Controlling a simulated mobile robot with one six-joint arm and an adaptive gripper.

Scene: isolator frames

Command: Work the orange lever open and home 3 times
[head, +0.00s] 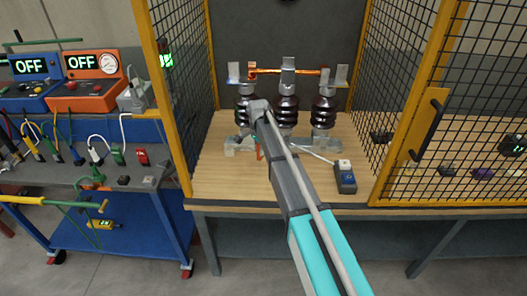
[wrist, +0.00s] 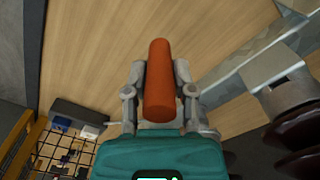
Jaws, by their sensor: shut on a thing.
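The orange lever (wrist: 159,80) shows in the wrist view as a thick rounded grip between the two fingers of my gripper (wrist: 158,92). The fingers lie against its two sides, shut on it. In the head view a small part of the orange lever (head: 258,151) shows below the end of my arm, and my arm hides most of my gripper there. The isolator frame (head: 287,110) stands behind, with three dark ribbed insulators. A copper-coloured bar (head: 268,71) lies between the left and middle metal terminals at its top.
Yellow-framed mesh walls (head: 180,85) stand left and right of the wooden bench top (head: 225,180). A small box with buttons (head: 345,178) sits on the bench right of my arm. A blue cart with OFF displays (head: 75,135) stands at the left.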

